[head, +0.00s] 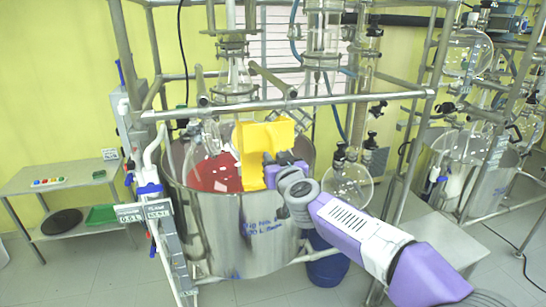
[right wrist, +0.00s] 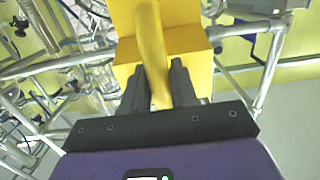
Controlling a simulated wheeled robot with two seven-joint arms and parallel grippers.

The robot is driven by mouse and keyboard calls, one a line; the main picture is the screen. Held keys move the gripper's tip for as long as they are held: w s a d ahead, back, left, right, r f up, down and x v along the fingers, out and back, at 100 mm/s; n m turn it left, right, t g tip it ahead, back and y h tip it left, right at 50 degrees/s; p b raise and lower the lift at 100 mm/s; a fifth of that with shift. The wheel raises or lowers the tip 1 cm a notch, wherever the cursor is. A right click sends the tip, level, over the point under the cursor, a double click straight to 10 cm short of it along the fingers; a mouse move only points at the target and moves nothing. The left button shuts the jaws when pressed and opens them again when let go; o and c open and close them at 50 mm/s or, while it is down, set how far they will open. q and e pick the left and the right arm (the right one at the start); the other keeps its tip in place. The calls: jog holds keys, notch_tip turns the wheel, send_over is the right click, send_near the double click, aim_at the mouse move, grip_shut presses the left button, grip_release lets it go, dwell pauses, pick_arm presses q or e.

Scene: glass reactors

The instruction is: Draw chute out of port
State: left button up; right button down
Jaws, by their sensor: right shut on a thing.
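The yellow chute (head: 252,140) is at the top of the large steel vessel (head: 240,235), in front of the glass reactor parts. It shows a wide upper part and a narrower part going down in front of the red inside of the vessel. Whether its lower end sits in a port cannot be told. My right gripper (head: 278,166) is at the chute's right side. In the right wrist view its two dark fingers are closed on a yellow bar (right wrist: 152,60) of the chute, with the yellow body behind. My left gripper is not in view.
A metal frame rail (head: 290,103) runs across just in front of and above the chute. A round glass flask (head: 348,185) hangs to the right. A side table (head: 60,180) stands far left.

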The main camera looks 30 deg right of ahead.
jog(key=r+v, duration=0.1)
jog(key=v, duration=0.8)
jog(key=shift+s, duration=0.2)
dwell(0.3)
jog(key=shift+f, duration=0.1)
